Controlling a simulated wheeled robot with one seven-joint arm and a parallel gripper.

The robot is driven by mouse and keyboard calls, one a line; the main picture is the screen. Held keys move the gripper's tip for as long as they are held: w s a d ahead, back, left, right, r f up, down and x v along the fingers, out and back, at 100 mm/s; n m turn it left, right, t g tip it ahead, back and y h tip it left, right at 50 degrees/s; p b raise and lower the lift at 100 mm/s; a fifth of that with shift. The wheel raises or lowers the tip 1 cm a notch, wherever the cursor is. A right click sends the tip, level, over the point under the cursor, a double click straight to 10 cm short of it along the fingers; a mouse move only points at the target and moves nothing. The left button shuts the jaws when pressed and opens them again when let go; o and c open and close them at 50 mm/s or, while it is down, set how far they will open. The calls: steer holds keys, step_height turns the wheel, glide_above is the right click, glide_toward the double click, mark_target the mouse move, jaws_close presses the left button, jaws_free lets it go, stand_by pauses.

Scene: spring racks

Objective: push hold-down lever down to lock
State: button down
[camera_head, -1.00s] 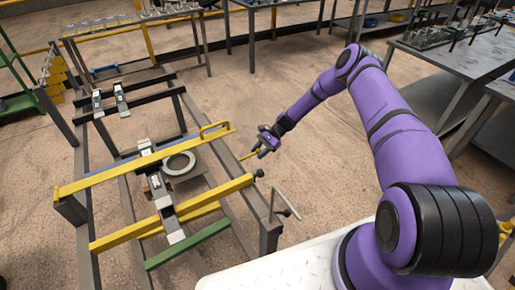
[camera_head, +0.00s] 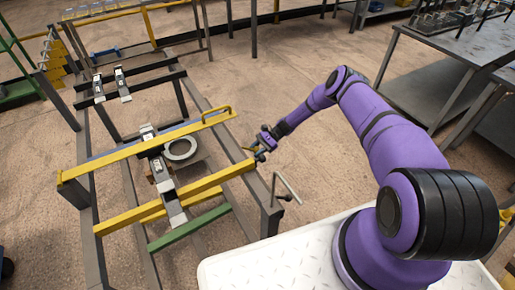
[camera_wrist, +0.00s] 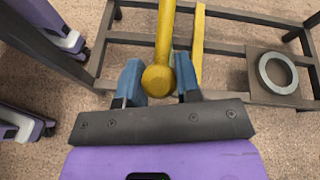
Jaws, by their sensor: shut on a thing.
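The yellow hold-down lever (camera_wrist: 164,35) has a round knob at its end. In the wrist view the knob sits between the two blue fingers of my gripper (camera_wrist: 159,78), which is shut on the lever. In the head view my gripper (camera_head: 259,153) is at the right side of the rack, near the end of a yellow crossbar (camera_head: 215,181). Only a short yellow piece of the lever shows there; its far end and any catch are hard to make out.
The dark metal rack frame (camera_head: 91,205) carries yellow bars, a green bar (camera_head: 190,228) and a grey ring (camera_head: 180,149). A bent grey rod (camera_head: 287,187) stands close to my gripper at the rack's front right corner. A workbench (camera_head: 450,45) is at the upper right.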

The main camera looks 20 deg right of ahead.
steer(key=shift+s+a+f, duration=0.15)
steer(key=shift+a+f, duration=0.1)
steer(key=shift+a, duration=0.05)
steer(key=c, duration=0.8)
jaws_free()
steer(key=shift+r, duration=0.1)
steer(key=v, duration=1)
steer(key=shift+d+r, duration=0.15)
steer(key=shift+d, duration=0.2)
